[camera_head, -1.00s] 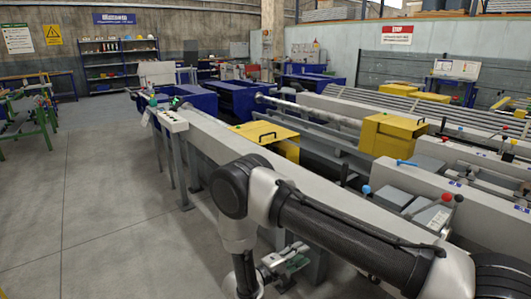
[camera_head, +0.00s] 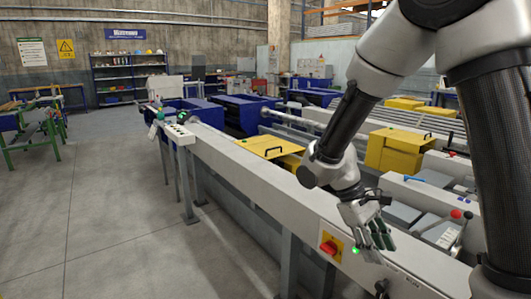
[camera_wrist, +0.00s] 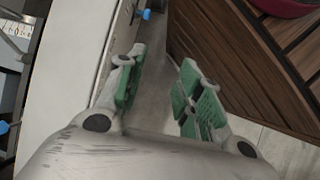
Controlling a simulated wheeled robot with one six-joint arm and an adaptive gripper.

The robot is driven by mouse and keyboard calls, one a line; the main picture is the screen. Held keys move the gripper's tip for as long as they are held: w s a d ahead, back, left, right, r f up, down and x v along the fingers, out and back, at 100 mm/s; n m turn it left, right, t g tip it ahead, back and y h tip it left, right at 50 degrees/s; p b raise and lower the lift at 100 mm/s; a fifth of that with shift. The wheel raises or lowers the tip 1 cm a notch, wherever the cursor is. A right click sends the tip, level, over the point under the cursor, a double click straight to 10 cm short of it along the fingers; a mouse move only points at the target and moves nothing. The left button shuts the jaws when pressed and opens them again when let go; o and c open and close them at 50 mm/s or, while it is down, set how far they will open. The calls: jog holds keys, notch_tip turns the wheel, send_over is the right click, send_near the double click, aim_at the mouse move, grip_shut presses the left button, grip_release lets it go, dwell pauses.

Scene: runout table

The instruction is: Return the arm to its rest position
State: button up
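My gripper (camera_head: 378,247) hangs from my raised arm at the right of the head view. Its fingers point down in front of the long grey machine beam (camera_head: 235,163); whether they touch it I cannot tell. In the wrist view my gripper (camera_wrist: 160,88) shows two fingers with green pads, spread apart, with nothing between them. My forearm and upper arm fold upward and leave the top of the picture.
A red rotary switch (camera_head: 329,247) on a yellow plate and a lit green button (camera_head: 355,251) sit close left of my gripper. Yellow covers (camera_head: 269,146) stand behind the beam. In the wrist view a brown slatted surface (camera_wrist: 225,45) lies right. Open floor (camera_head: 110,215) lies left.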

jog(key=s+d+r+m+t+y, duration=0.2)
jog(key=s+d+r+m+t, duration=0.1)
jog(key=r, duration=0.6)
jog(key=s+d+r+m+t+y, duration=0.3)
jog(key=s+d+r+m+t, duration=0.1)
jog(key=r, duration=0.4)
jog(key=s+d+t, duration=0.1)
jog(key=s+d, duration=0.1)
jog(key=shift+s+d+r, duration=0.35)
jog(key=shift+s+d, duration=0.05)
